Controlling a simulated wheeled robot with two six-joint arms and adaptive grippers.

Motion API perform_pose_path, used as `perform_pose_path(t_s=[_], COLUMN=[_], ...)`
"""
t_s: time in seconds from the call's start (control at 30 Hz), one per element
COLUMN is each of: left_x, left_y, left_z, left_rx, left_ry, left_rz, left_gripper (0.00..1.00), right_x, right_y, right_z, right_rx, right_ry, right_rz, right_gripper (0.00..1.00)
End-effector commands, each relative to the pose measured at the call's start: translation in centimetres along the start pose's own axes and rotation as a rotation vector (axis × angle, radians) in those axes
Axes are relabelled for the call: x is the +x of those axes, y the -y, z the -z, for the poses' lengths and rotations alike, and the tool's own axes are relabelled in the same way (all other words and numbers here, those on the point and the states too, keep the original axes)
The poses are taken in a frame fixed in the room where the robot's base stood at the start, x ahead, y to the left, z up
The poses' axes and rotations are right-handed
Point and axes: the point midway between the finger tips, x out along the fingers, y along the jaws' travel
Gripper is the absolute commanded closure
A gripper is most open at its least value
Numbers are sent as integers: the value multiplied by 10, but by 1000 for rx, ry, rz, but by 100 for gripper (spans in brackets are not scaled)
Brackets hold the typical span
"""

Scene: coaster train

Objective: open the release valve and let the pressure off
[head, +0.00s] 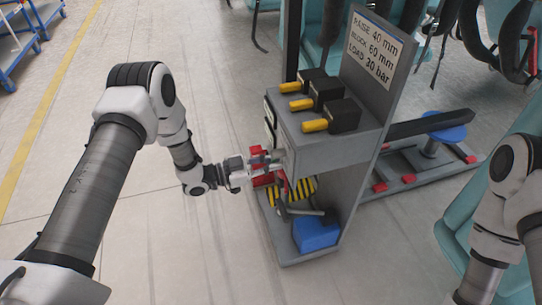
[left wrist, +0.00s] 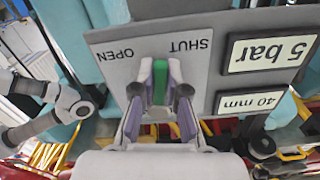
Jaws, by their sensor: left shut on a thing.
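My left gripper (head: 262,162) reaches the front face of the grey control stand (head: 330,150) in the head view. In the left wrist view, upside down, my left gripper (left wrist: 160,110) is shut on a green lever (left wrist: 159,85), taken to be the release valve's handle. The lever stands on a grey panel (left wrist: 120,75) marked OPEN at the picture's left and SHUT at its right. It points between the two words; its exact setting is hard to tell. Beside it, one display (left wrist: 272,52) reads 5 bar and another (left wrist: 250,101) reads 40 mm. My right gripper is out of view.
Several black blocks with yellow handles (head: 315,125) stand on top of the stand. A sign (head: 373,47) reads raise 40 mm, block 60 mm, load 30 bar. A blue box (head: 315,234) sits on its base. Teal seats stand behind.

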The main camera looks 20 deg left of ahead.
Motion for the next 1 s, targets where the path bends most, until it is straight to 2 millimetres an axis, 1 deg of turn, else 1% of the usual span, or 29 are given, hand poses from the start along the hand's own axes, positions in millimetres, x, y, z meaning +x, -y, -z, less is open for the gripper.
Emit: perform_pose_path(t_s=[0.03, 0.6, 0.8, 1.0], left_x=[0, 0, 0, 0], left_y=[-2, -22, -28, -31], left_z=[2, 9, 13, 16], left_rx=[-43, -583, -751, -876], left_ry=[0, 1, 1, 0], left_rz=[-1, 0, 0, 0], left_gripper=[100, 100, 100, 100], right_x=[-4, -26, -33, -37], right_y=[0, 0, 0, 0], right_z=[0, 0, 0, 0], right_rx=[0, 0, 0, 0], right_ry=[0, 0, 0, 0], right_rz=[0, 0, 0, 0], right_gripper=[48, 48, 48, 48])
